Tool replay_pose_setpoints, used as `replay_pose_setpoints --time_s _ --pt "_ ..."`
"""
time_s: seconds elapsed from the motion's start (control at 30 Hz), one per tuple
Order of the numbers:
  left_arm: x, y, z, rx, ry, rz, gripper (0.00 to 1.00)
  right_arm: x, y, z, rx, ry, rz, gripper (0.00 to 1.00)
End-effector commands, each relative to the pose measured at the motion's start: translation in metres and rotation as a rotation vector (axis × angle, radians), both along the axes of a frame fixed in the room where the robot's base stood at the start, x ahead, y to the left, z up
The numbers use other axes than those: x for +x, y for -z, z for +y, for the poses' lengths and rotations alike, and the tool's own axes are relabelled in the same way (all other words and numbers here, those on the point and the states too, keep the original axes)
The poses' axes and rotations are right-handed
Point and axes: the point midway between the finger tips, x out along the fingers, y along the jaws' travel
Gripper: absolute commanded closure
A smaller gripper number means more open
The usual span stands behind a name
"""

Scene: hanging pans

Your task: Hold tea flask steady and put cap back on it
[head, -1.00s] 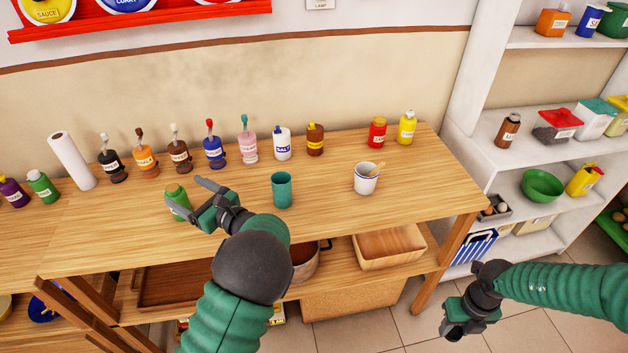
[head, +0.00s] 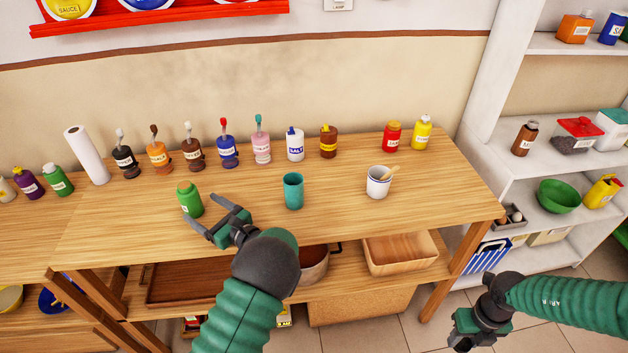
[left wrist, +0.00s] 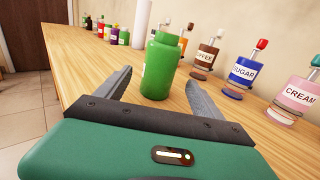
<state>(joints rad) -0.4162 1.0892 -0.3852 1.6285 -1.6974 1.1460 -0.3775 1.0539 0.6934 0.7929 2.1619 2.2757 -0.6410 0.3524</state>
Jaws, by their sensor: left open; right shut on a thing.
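A green flask (head: 189,200) with a white label stands upright near the front left of the table. It also shows in the left wrist view (left wrist: 160,68), with a narrower green neck on top. My left gripper (head: 205,211) is open, to the right and front of the flask. In the left wrist view its two fingers (left wrist: 158,88) point towards the flask, one on each side of it, without gripping it. My right gripper (head: 463,338) is low at the right, in front of the table. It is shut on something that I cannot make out. I cannot pick out a loose cap.
A teal cup (head: 293,191) stands right of my left gripper. A white pot (head: 378,182) with a wooden spoon is further right. Several bottles and a paper roll (head: 86,155) line the back.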

Motion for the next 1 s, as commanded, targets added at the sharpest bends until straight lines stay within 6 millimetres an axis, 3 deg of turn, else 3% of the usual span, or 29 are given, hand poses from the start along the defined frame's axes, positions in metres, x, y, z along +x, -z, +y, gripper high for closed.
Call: replay_pose_setpoints --time_s 0.17,0.5,0.87,1.0 --pt "0.003 -0.001 0.006 0.000 -0.003 -0.001 0.23 0.000 0.000 0.000 0.000 0.000 0.000 0.98" --pt "0.029 0.000 0.053 0.001 -0.002 0.000 0.23 0.000 0.002 0.000 0.000 0.000 0.000 0.98" --pt "0.031 -0.001 0.054 0.001 0.000 0.000 0.23 0.000 0.002 -0.001 0.001 0.000 0.000 0.98" --pt "0.030 -0.001 0.054 0.001 0.000 0.000 0.40 0.000 0.002 -0.001 0.001 0.000 0.000 0.98"
